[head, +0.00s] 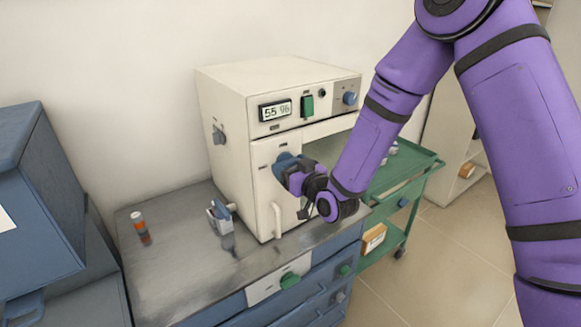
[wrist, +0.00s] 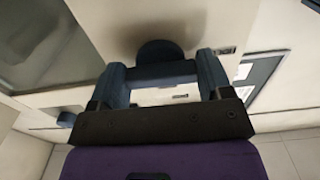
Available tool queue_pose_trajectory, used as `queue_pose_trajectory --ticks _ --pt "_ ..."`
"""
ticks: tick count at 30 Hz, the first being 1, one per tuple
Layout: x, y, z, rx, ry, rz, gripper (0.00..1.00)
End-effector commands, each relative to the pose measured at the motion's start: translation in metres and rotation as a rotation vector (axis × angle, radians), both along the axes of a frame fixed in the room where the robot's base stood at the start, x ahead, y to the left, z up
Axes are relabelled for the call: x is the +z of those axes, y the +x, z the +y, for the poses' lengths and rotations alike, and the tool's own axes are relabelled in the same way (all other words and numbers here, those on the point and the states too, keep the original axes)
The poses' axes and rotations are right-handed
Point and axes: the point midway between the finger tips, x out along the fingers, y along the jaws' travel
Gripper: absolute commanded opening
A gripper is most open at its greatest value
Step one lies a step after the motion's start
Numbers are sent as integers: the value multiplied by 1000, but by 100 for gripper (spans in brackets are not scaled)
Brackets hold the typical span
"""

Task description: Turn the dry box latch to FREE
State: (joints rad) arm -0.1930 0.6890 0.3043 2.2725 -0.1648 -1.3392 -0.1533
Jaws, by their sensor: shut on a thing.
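The dry box (head: 225,95) is a cream cabinet on the bench, with a lit display reading about 55 96. Its blue latch (head: 284,158) is on the upper part of the front door (head: 265,185). My gripper (head: 291,168) is at the latch, shut on it. In the wrist view, the latch's round blue hub (wrist: 160,50) shows beyond the fingers, and its bar lies between the two blue fingertips of my gripper (wrist: 162,74). The markings by the latch are too small to read, so I cannot tell which position it points to.
A white vertical handle (head: 277,220) is low on the door. The steel bench top (head: 185,265) holds an orange-and-white bottle (head: 138,222) and a small holder (head: 219,217). A green cart (head: 418,165) stands right of the bench. Blue equipment (head: 45,200) fills the left.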

Motion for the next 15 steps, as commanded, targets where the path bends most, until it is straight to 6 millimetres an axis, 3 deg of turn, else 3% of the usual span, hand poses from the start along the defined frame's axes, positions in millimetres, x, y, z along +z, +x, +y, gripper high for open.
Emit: queue_pose_trajectory --ticks 15 --pt "0 0 0 -1 209 140 49"
